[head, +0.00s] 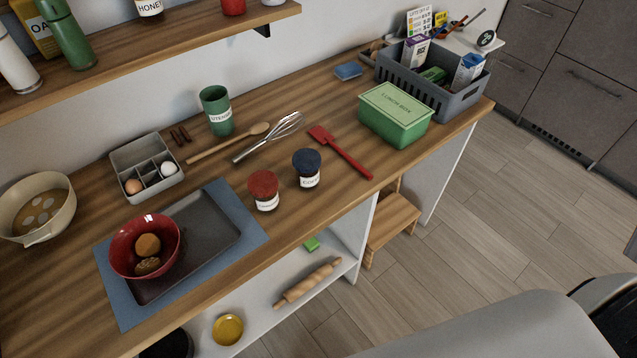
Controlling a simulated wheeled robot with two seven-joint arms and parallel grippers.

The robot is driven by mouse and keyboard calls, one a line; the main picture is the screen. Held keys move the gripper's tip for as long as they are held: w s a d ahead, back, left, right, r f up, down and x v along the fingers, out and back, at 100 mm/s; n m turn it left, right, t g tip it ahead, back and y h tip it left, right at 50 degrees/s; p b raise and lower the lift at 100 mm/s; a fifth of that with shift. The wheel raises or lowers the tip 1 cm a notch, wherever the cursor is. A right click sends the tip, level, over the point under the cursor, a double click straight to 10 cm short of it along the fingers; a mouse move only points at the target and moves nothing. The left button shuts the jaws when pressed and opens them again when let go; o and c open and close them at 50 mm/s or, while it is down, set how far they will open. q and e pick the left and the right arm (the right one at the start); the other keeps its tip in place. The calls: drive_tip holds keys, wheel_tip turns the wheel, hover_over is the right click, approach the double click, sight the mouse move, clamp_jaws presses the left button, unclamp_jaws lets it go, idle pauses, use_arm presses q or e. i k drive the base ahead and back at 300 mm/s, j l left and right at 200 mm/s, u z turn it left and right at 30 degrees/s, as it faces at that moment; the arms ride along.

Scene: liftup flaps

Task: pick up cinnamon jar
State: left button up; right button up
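A small jar with a red lid (264,190) stands upright on the wooden counter, close to its front edge; its white label seems to read cinnamon, but the print is too small to be sure. A similar jar with a dark blue lid (307,168) stands just to its right, a small gap apart, with a different label. Neither of my grippers is in the head view, and nothing is holding the red-lidded jar.
A tray on a blue mat (250,222) with a red bowl (120,248) lies left of the jar. A whisk (268,137) lies behind, and a red spatula (340,152) and green lunch box (395,112) to the right. A shelf (150,65) overhangs the back left.

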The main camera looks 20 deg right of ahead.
sight(267, 206)
drive_tip(key=k+j+z, duration=0.1)
drive_tip(key=j+z, duration=0.25)
drive_tip(key=k+j+z, duration=0.1)
drive_tip(key=j+z, duration=0.15)
drive_tip(key=z, duration=0.15)
drive_tip(key=k+j+z, duration=0.15)
drive_tip(key=z, duration=0.2)
drive_tip(key=j, duration=0.1)
